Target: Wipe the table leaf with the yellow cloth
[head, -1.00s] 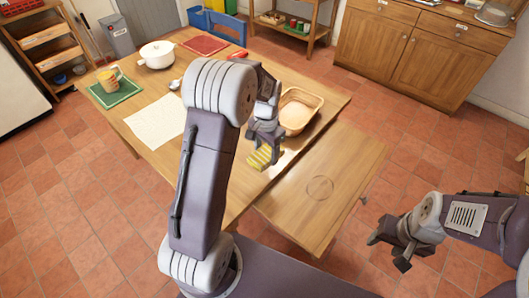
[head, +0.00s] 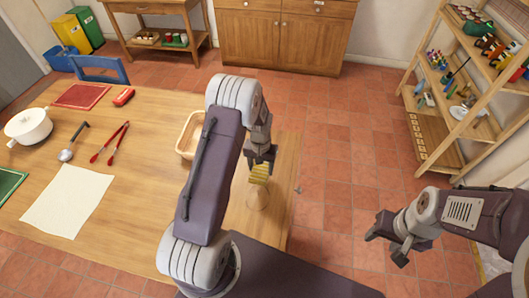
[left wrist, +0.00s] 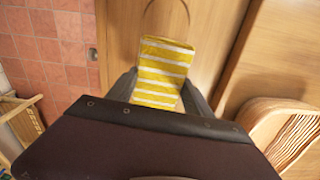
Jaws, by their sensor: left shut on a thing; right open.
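The yellow cloth with pale stripes (head: 260,174) hangs from my left gripper (head: 261,163), which is shut on it. It is over the wooden table leaf (head: 284,190), just behind a round ring mark (head: 257,198) on the leaf. I cannot tell if the cloth touches the wood. In the left wrist view the cloth (left wrist: 165,68) sticks out between the fingers, with part of the ring mark (left wrist: 168,14) beyond it on the leaf (left wrist: 125,55). My right gripper (head: 386,240) is open and empty, over the floor right of the leaf.
A white pot (head: 28,126), ladle (head: 70,150), red tongs (head: 112,142) and white sheet (head: 65,200) lie farther left. A wooden shelf (head: 450,130) stands right. The floor between is clear.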

